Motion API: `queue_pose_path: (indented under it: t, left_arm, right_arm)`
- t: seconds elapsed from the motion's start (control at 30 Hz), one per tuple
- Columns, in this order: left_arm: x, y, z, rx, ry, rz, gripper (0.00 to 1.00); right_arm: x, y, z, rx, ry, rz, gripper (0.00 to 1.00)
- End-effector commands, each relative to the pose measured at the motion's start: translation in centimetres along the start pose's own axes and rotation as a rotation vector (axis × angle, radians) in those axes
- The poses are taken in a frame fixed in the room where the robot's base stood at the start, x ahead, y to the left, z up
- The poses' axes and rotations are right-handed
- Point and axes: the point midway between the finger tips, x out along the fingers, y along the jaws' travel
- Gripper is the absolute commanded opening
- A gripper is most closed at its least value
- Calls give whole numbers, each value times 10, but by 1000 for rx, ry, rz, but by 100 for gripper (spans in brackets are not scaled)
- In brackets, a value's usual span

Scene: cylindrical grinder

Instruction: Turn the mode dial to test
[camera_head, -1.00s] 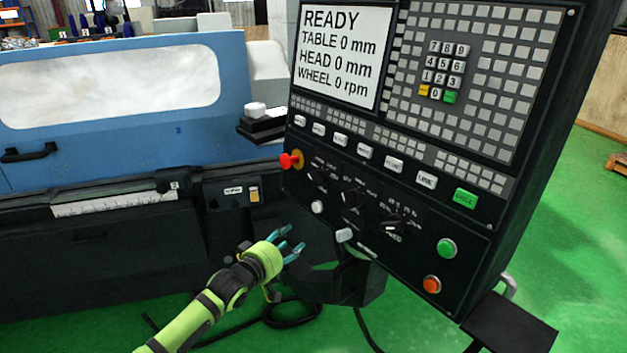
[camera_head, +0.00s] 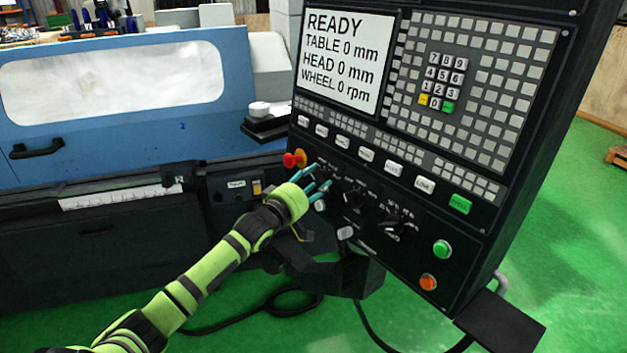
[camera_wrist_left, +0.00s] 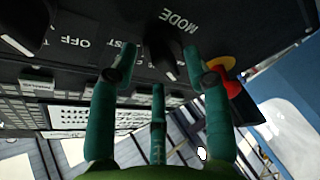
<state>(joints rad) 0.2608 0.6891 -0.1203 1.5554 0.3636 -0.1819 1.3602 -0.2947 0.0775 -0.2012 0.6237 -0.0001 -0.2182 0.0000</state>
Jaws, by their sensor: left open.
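The black mode dial (camera_wrist_left: 166,58) shows in the left wrist view, beside the white "MODE" label (camera_wrist_left: 179,21) on the dark panel. My left gripper (camera_head: 320,176) is open in front of the left end of the dial row. In the left wrist view its teal fingers (camera_wrist_left: 160,68) stand apart on both sides of the dial, with a third finger below in the picture. I cannot tell whether they touch the dial. In the head view the fingers cover most of the dial, so its setting cannot be read. My right gripper is not in view.
A red emergency-stop knob (camera_head: 293,159) on a yellow base sits close left of my fingers. Two more black dials (camera_head: 354,198) (camera_head: 392,226) lie to the right. Green (camera_head: 442,249) and orange (camera_head: 428,283) buttons are lower right. The screen (camera_head: 346,58) reads READY.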

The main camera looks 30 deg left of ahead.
Motion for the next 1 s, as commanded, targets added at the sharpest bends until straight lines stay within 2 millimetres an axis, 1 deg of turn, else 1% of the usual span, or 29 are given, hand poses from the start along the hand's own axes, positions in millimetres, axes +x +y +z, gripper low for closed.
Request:
queue_pose_path:
  t: [0.2,0.23,0.27,0.3,0.33,0.37,0.73,0.87,1.0]
  left_arm:
    - [0,-1,0,0,0,0,49]
    - [0,-1,0,0,0,0,45]
    - [0,-1,0,1,0,0,33]
    - [0,-1,0,1,0,-1,17]
    - [0,-1,0,1,0,-1,5]
    - [0,-1,0,1,0,-1,0]
    - [0,-2,1,25,0,8,0]
    - [0,-4,2,71,0,24,0]
    - [0,-6,2,156,1,53,0]
  right_arm:
    - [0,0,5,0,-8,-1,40]
    - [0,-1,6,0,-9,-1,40]
    - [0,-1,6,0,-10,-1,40]
    - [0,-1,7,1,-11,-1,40]
    - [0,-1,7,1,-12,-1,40]
    - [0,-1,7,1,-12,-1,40]
    - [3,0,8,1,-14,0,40]
    - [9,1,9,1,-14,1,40]
    - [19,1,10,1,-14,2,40]
